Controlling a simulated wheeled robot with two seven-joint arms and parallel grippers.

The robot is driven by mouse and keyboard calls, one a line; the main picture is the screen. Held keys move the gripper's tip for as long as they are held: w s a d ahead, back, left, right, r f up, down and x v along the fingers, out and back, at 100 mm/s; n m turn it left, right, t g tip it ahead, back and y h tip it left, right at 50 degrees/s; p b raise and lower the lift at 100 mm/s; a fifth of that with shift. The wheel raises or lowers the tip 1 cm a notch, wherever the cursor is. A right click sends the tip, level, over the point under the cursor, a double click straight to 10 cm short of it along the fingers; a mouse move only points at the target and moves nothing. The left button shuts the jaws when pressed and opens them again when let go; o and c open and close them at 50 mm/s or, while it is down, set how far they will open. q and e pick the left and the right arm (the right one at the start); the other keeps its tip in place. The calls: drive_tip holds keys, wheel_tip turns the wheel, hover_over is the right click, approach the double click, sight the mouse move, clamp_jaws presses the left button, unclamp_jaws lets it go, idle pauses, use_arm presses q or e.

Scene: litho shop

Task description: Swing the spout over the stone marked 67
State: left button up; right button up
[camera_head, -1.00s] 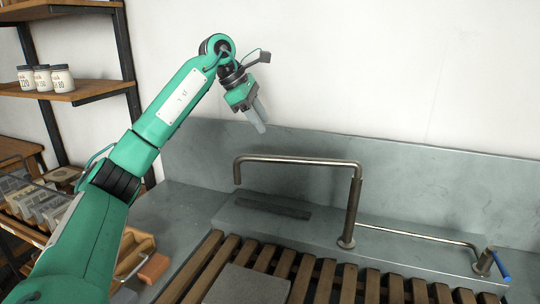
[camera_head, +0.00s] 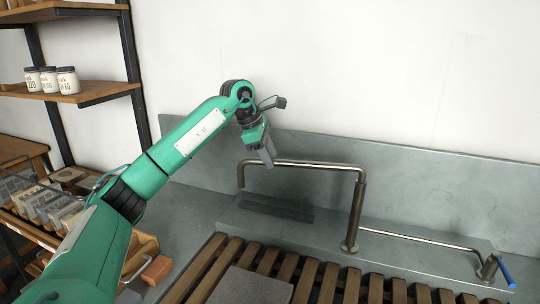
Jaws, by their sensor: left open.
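The metal spout (camera_head: 310,164) is an upside-down U-shaped pipe on an upright post at the back of the sink. Its arm reaches left from the post, and its free end turns down at the left. My left gripper (camera_head: 267,158) is open, pointing down close to the spout's arm near its left end. I cannot tell whether it touches the pipe. A grey stone (camera_head: 252,287) lies on the wooden slats at the bottom edge, partly cut off. No number is readable on it. My right gripper is not in view.
A wooden slat rack (camera_head: 315,282) covers the sink front. A pipe runs right to a valve with a blue handle (camera_head: 506,273). Shelves with white jars (camera_head: 50,80) and a rack of blocks (camera_head: 55,208) stand at the left.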

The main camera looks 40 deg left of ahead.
use_arm(q)
drive_tip(key=shift+w+d+f, duration=0.1)
drive_tip(key=shift+f, duration=0.35)
drive_tip(key=shift+c, duration=0.2)
clamp_jaws()
